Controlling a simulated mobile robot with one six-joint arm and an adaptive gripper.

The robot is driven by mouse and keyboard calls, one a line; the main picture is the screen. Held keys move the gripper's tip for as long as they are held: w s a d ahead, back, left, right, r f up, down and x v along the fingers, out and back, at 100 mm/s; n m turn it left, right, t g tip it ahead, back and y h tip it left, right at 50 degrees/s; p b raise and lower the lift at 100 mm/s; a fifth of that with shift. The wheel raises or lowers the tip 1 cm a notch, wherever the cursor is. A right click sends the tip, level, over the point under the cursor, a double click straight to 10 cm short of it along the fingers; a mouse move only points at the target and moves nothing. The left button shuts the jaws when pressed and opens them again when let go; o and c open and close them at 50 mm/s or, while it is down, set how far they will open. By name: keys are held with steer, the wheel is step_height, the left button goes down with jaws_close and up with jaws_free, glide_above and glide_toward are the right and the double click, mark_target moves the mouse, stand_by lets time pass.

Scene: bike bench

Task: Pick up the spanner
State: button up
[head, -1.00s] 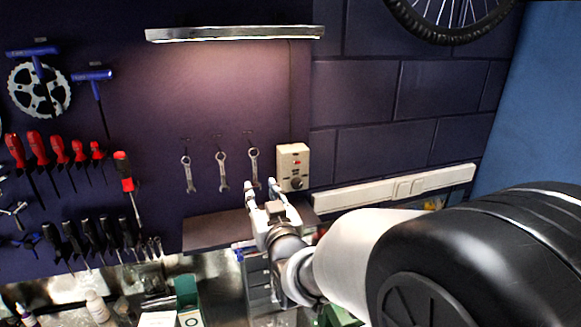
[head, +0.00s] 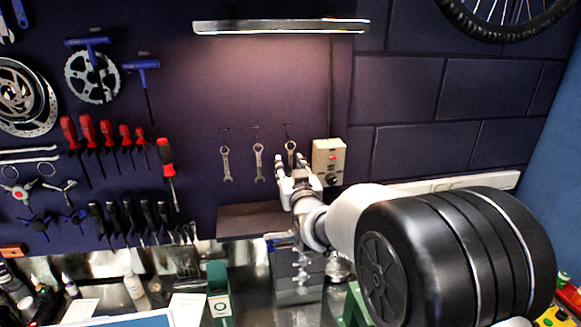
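Three silver spanners hang in a row on the dark wall panel in the head view: a left one (head: 225,163), a middle one (head: 259,162) and a right one (head: 291,149). My gripper (head: 292,161) is in front of the right spanner, its two fingers apart, one on each side of it in the picture. The gripper hides the lower part of that spanner. I see no finger closed on it, and I cannot tell how far the fingertips are from the wall.
A beige switch box (head: 328,160) is on the wall just right of my gripper. A dark shelf (head: 250,221) juts out below the spanners. A lamp bar (head: 281,27) is above. Red screwdrivers (head: 104,133) hang at left. The bench below holds bottles and boxes.

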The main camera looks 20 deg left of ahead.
steer(key=shift+c, duration=0.2)
jaws_close()
steer(key=shift+r, duration=0.1)
stand_by(0.4)
